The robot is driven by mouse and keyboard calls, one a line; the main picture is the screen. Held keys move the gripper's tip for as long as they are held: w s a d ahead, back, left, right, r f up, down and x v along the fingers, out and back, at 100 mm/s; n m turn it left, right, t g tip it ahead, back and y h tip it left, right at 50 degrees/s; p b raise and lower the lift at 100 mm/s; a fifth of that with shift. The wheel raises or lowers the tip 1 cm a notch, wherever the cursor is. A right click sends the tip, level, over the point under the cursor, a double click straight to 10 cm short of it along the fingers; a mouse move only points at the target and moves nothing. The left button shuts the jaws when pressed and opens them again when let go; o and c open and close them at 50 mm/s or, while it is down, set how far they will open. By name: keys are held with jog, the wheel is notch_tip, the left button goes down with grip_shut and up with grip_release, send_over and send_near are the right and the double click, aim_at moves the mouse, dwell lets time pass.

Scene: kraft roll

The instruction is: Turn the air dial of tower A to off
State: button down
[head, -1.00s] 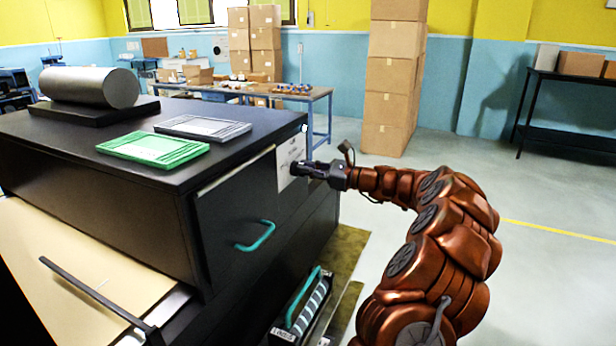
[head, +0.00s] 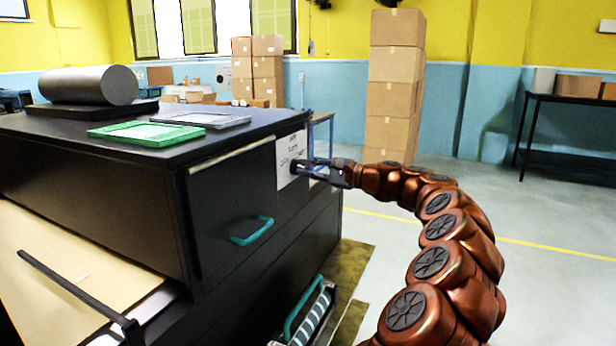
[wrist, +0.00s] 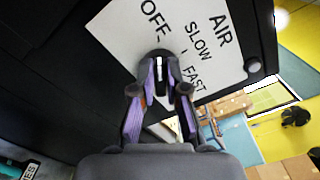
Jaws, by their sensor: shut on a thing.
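The air dial (wrist: 158,54) is a dark round knob on a white plate (wrist: 120,36) marked AIR, OFF, SLOW and FAST. The plate (head: 290,148) is on the right end of the black cabinet's front (head: 235,205) in the head view. My gripper (wrist: 159,78) is shut on the dial, with its two fingers on either side of it. In the head view my gripper (head: 305,169) reaches the plate from the right. The fingers hide much of the dial, and I cannot tell which mark it points at. No tower letter is readable.
A drawer with a teal handle (head: 251,231) is left of the plate. A second teal handle (head: 303,310) is low in front. A metal roll (head: 90,85) and a green tray (head: 145,133) lie on top. Stacked boxes (head: 394,85) stand behind. The floor at right is clear.

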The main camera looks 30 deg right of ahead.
jog(key=shift+n, duration=0.3)
jog(key=c, duration=1.2)
grip_release()
jog(key=v, duration=1.2)
jog(key=shift+f, duration=0.1)
